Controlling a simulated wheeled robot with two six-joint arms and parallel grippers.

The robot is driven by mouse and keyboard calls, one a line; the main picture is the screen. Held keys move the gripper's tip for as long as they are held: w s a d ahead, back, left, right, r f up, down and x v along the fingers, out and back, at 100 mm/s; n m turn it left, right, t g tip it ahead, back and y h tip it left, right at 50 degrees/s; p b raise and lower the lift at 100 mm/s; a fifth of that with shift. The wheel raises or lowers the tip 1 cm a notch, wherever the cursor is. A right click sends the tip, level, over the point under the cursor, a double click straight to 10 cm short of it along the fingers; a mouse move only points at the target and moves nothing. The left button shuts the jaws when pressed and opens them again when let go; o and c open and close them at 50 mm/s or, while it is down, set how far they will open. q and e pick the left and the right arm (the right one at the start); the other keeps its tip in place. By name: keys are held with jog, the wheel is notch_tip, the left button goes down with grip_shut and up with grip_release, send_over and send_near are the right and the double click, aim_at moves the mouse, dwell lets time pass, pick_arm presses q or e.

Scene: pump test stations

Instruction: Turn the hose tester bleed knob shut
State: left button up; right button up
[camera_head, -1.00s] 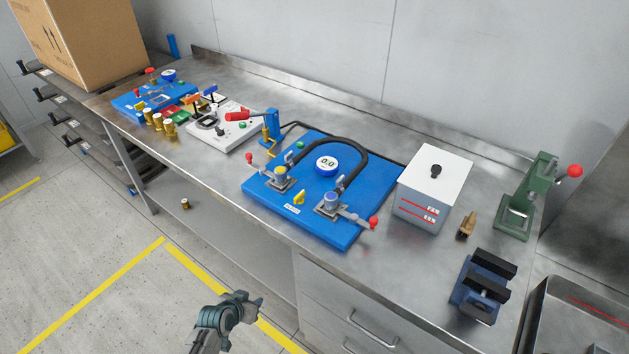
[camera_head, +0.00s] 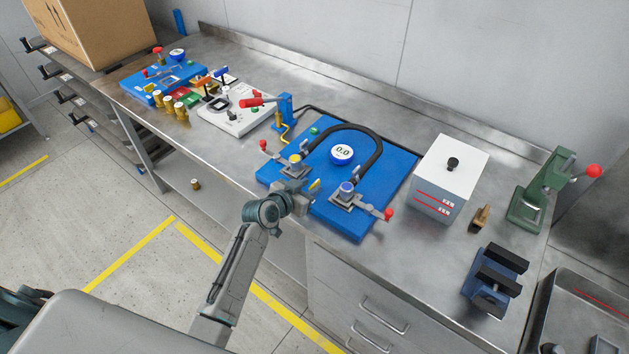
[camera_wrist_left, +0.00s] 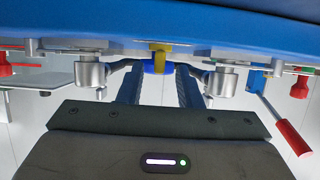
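The hose tester is a blue board (camera_head: 385,190) on the bench, with a black looped hose (camera_head: 352,128) and a round gauge (camera_head: 342,154) reading 0.0. Its yellow bleed knob (camera_head: 314,185) is at the front edge between the two hose clamps, partly hidden by my left gripper (camera_head: 304,194). In the left wrist view, the yellow knob (camera_wrist_left: 158,50) is centred ahead of my left gripper's two dark fingers (camera_wrist_left: 159,80). The fingers are apart with nothing between them; whether they reach the knob is unclear. My right gripper is not in view.
A white box (camera_head: 448,178) stands right of the board. A dark vise (camera_head: 494,280) and green press (camera_head: 541,190) are farther right.

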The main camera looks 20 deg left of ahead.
aim_at(313, 185)
pick_arm(q)
jog(key=x, duration=0.2)
jog(key=shift+w+d, duration=0.25)
jog(key=shift+w, duration=0.05)
jog(key=shift+w+f, duration=0.2)
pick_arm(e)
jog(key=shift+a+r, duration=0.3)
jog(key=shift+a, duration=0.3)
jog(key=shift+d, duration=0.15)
